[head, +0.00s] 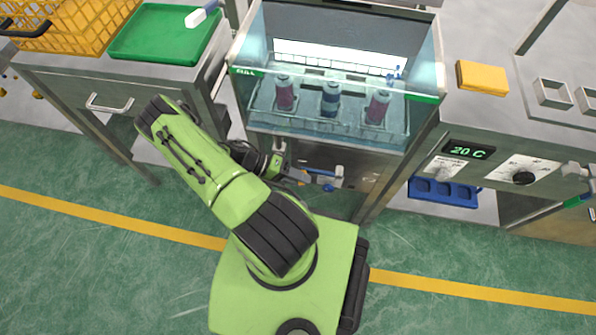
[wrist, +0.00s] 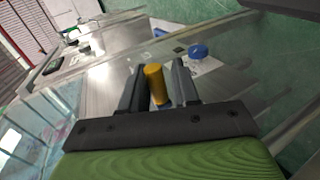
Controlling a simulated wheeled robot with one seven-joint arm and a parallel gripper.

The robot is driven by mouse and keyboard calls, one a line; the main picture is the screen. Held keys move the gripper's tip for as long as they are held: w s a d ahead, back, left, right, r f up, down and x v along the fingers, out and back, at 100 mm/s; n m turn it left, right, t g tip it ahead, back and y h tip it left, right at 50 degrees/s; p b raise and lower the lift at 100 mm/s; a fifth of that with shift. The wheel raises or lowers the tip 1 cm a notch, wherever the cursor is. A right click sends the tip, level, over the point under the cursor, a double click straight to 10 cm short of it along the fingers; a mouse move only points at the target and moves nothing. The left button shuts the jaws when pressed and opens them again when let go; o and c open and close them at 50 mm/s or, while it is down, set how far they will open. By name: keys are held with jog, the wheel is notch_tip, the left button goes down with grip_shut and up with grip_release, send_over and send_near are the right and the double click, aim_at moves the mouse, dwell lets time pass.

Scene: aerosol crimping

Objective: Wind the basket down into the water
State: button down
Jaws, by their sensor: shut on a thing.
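A glass-fronted tank (head: 345,150) stands at the top middle of the head view. Inside it three cans, two reddish ones (head: 285,94) (head: 377,107) and a blue one (head: 330,100), stand upright in a basket (head: 262,108) that is hard to make out. I cannot tell how deep the basket sits in the water. My gripper (head: 302,180) is low at the tank's front. In the wrist view my gripper (wrist: 158,88) is shut on a yellow cylindrical handle (wrist: 155,84). A blue knob (wrist: 198,51) lies just beyond it.
A green tray (head: 165,35) and yellow crate (head: 75,25) are on the left bench. A yellow block (head: 482,77) and a panel reading 20 C (head: 468,152) are on the right. A blue tray (head: 443,192) is on a low shelf. The green floor in front is open.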

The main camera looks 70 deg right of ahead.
jog(key=shift+w+a+f, duration=0.1)
jog(key=shift+a+f, duration=0.1)
jog(key=shift+f, duration=0.55)
jog(key=c, duration=1.2)
grip_release()
jog(key=shift+o, duration=0.8)
jog(key=shift+s+d, duration=0.15)
jog(key=shift+s, duration=0.05)
jog(key=shift+w+r, duration=0.15)
jog(key=shift+w, duration=0.05)
jog(key=p+v, duration=0.2)
jog(key=v, duration=1.3)
jog(key=shift+w+r+p, duration=0.15)
jog(key=shift+r+p, duration=0.2)
jog(key=shift+r, duration=0.1)
